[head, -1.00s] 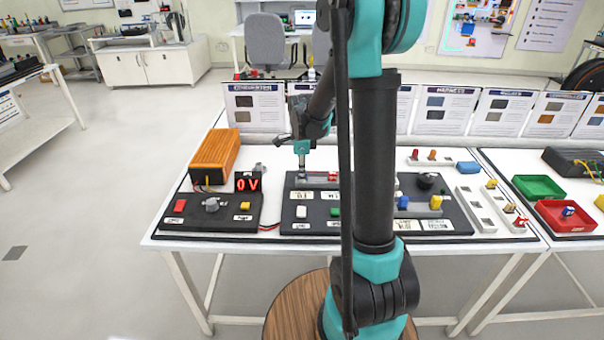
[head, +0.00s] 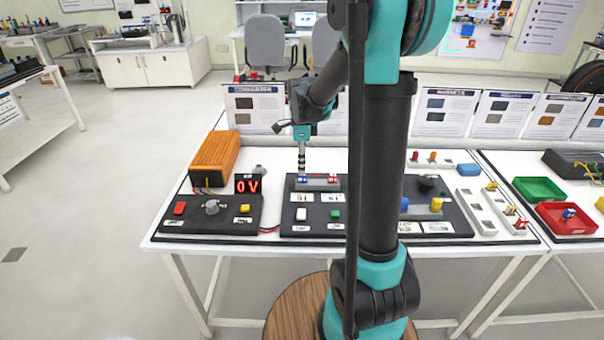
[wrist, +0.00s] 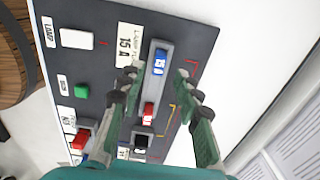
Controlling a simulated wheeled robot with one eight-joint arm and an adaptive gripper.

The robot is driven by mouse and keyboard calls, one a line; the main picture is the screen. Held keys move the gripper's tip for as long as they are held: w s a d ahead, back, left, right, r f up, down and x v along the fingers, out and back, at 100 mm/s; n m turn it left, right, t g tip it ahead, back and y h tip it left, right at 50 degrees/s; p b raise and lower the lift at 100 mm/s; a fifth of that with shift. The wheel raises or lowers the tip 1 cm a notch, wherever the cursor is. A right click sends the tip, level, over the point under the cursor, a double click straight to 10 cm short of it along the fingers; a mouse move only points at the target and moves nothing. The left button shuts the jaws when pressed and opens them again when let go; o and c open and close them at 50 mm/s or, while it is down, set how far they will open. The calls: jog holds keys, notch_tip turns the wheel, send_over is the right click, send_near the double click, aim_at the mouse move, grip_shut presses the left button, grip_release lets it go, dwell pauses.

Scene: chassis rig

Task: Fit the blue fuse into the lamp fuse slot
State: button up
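The blue fuse (head: 302,179) sits at the left end of the grey fuse holder (head: 318,182) on the black panel. In the wrist view the blue fuse (wrist: 160,62) lies within the holder's outline, beside the white label reading 15 A (wrist: 127,47). How deep it sits is hard to tell. A red fuse (wrist: 148,113) is at the other end of the holder. My gripper (head: 302,170) is just above the blue fuse, pointing down. In the wrist view my gripper's fingers (wrist: 157,72) are spread apart on either side of the fuse, with nothing between them.
A white switch (head: 301,214) and a green button (head: 335,214) are on the panel's front. The supply box (head: 215,155) with a display reading 0 V (head: 247,185) stands left. My arm hides part of the right panel. Upright cards line the back.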

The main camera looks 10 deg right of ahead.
notch_tip(320, 180, up, 6)
jog(key=s+d+f+n+t, duration=0.1)
jog(key=s+f+n, duration=0.2)
jog(key=s+n, duration=0.3)
jog(key=s+d+f+n+t, duration=0.1)
jog(key=s+f+n, duration=0.3)
jog(key=s+n, duration=0.3)
jog(key=s+d+f+n+t, duration=0.2)
jog(key=s+f+n, duration=0.2)
jog(key=s+n, duration=0.3)
jog(key=shift+s+d+f, duration=0.1)
jog(key=shift+s+f, duration=0.1)
jog(key=shift+s, duration=0.85)
